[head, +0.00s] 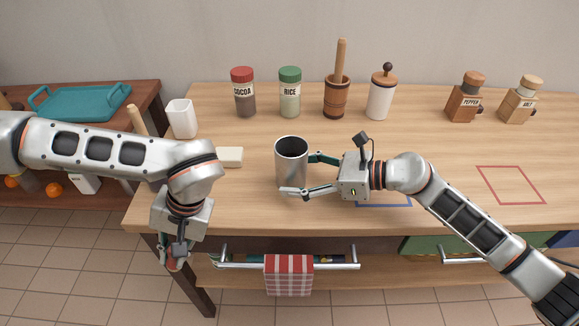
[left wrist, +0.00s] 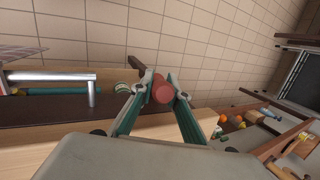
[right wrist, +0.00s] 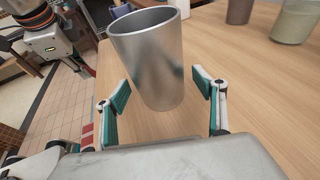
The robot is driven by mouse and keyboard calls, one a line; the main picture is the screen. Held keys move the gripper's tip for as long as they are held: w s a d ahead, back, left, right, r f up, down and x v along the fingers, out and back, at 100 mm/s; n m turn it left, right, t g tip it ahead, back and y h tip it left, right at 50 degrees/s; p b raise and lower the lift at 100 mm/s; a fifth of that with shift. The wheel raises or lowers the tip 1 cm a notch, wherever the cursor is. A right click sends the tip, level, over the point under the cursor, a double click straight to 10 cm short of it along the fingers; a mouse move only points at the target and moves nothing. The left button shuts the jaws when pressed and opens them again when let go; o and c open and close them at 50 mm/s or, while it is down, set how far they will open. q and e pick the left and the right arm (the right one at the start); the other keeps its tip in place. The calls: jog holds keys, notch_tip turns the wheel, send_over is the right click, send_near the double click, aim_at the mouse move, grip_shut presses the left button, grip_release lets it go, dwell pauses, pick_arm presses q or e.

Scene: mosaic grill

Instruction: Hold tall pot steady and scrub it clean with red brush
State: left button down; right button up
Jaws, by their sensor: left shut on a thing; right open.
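The tall pot (head: 291,160), a shiny metal cylinder with an open top, stands upright on the wooden counter. My right gripper (head: 303,176) is open, with its fingers at either side of the pot. In the right wrist view the pot (right wrist: 150,60) stands between and just beyond the open fingers (right wrist: 160,92). My left gripper (head: 174,260) points down in front of the counter's left end. It is shut on a red cylindrical thing, which looks like the red brush (left wrist: 162,92). The brush's bristles cannot be made out.
A white block (head: 230,157) lies left of the pot, and a white cup (head: 181,119) stands behind it. Jars, a mortar (head: 336,97) and mills line the back. A blue outline (head: 384,205) and a red outline (head: 511,185) mark the counter.

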jog(key=shift+w+a+f, duration=0.1)
jog(key=shift+a, duration=0.15)
jog(key=c, duration=1.4)
pick_arm(q)
jog(key=shift+d, duration=0.1)
